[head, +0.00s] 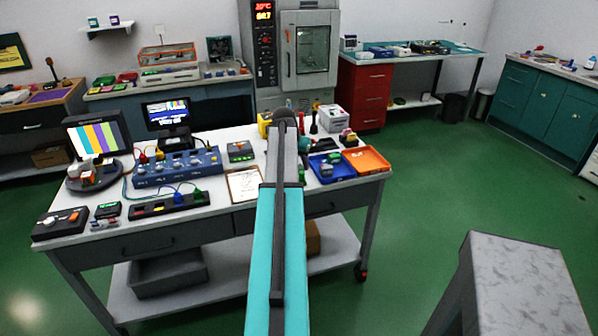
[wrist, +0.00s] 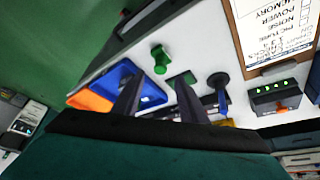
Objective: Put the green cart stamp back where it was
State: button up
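A green stamp-like piece (wrist: 160,58) with a round knob is on the white table in the wrist view, beyond my fingertips and apart from them. A bit of green beside my arm in the head view (head: 302,173) may be the same piece. My gripper (wrist: 157,86) is open, with its two dark fingers spread and nothing seen between them. In the head view my arm hides the fingers. A flat dark-green patch (wrist: 184,79) lies near the right finger. A dark blue stamp-like piece (wrist: 219,91) is to its right.
A blue tray (head: 316,179) with small items and an orange tray (head: 370,158) are at the table's right end. A clipboard (head: 244,184) and a small box with green lights (wrist: 276,94) are nearby. A blue instrument panel (head: 178,168) and monitors fill the left side.

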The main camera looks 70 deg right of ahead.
jog(key=shift+b+v, duration=0.3)
jog(key=shift+v, duration=2.05)
jog(key=shift+s, duration=0.1)
